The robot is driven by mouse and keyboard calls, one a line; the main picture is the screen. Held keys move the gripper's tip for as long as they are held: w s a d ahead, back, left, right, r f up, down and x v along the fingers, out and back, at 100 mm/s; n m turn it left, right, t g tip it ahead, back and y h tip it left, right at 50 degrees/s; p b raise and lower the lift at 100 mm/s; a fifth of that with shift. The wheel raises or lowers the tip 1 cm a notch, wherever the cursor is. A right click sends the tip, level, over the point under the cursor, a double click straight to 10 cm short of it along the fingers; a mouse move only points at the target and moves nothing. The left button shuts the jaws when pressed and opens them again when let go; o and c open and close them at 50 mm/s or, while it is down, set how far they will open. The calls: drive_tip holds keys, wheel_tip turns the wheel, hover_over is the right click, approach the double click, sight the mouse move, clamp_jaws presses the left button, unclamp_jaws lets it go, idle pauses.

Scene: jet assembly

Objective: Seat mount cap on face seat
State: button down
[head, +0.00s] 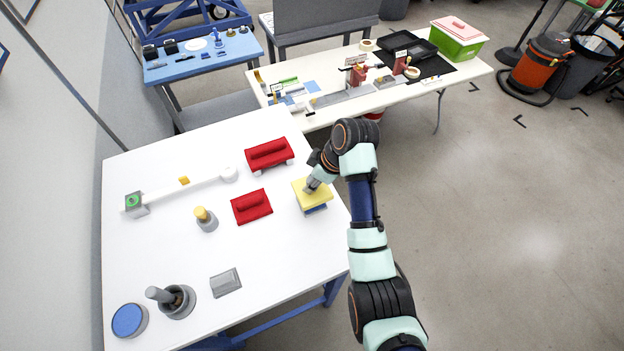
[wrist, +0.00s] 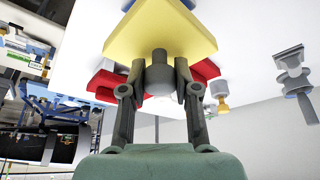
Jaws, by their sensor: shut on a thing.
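A square yellow plate with a grey knob, which I take for the mount cap (head: 301,195), is at the right edge of the white table. It also fills the top of the wrist view (wrist: 160,35). My gripper (head: 312,186) is shut on its grey knob, with one finger on each side in the wrist view (wrist: 160,78). A blue block (head: 316,210) shows under the plate's near edge and may be the face seat. The plate covers most of it, so I cannot tell whether the two touch.
Two red handled blocks (head: 268,153) (head: 251,206) lie left of my gripper. A grey peg with a yellow top (head: 205,219), a white bar (head: 180,188), a grey block (head: 226,283), a grey cup (head: 176,302) and a blue disc (head: 129,320) stand farther left. Bare table lies between them.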

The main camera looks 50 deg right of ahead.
sight(312, 195)
drive_tip(key=shift+f+b, duration=1.3)
drive_tip(key=shift+f, duration=2)
drive_tip(key=shift+f, duration=0.25)
drive_tip(key=c, duration=0.8)
unclamp_jaws()
drive_tip(key=shift+o, duration=0.2)
drive_tip(key=v, duration=0.7)
drive_tip(key=shift+r, duration=0.25)
